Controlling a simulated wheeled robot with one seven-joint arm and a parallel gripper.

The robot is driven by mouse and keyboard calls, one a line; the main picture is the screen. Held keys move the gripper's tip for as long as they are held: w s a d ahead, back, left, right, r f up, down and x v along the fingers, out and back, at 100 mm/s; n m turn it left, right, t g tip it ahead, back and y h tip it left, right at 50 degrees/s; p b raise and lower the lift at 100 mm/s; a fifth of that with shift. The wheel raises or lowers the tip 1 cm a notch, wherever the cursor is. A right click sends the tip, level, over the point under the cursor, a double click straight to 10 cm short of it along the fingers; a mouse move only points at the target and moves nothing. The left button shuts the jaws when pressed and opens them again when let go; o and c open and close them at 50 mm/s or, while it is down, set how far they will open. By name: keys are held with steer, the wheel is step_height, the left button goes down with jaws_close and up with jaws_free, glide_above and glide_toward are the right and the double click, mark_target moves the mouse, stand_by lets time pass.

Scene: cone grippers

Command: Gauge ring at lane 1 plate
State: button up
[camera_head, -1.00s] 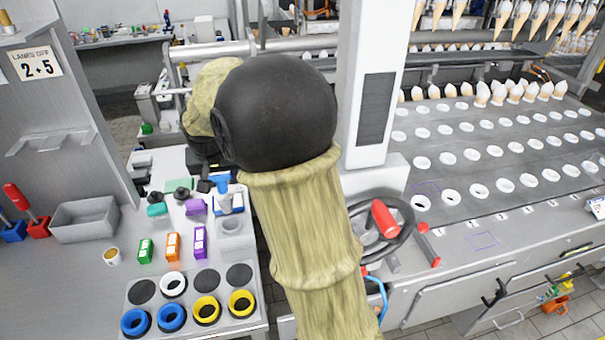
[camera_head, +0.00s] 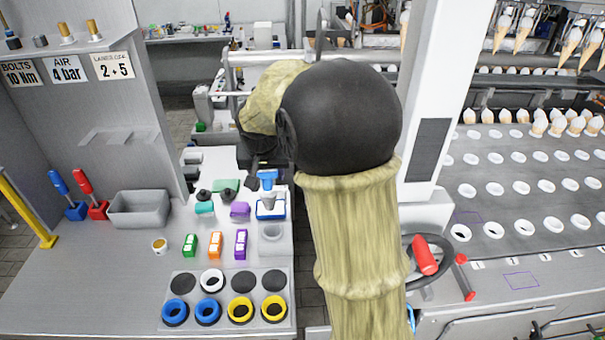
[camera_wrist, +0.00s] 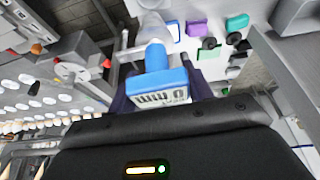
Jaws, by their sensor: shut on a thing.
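My gripper (camera_head: 262,170) is shut on a blue-handled gauge (camera_head: 267,177) in the head view. In the wrist view the gauge (camera_wrist: 158,87) is a blue block with a white "mm" label, held between the dark fingers. A pale, see-through stem flares away from it. In the head view the pale part hangs over a blue-edged stand (camera_head: 264,214) on the bench; I cannot tell whether they touch. The lane plate (camera_head: 549,187) with rows of white-rimmed holes lies at the right. My arm hides part of its left side; I see no lane numbers on it.
A tray (camera_head: 228,317) holds blue, yellow and white rings. Small green, orange and purple boxes (camera_head: 241,244) stand behind it. A white column (camera_head: 433,100) and a handwheel with a red grip (camera_head: 425,255) stand between the bench and the plate. Purple outlines (camera_head: 521,281) mark the machine's surface.

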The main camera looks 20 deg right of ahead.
step_height(320, 180, up, 18)
steer(key=p, duration=1.6)
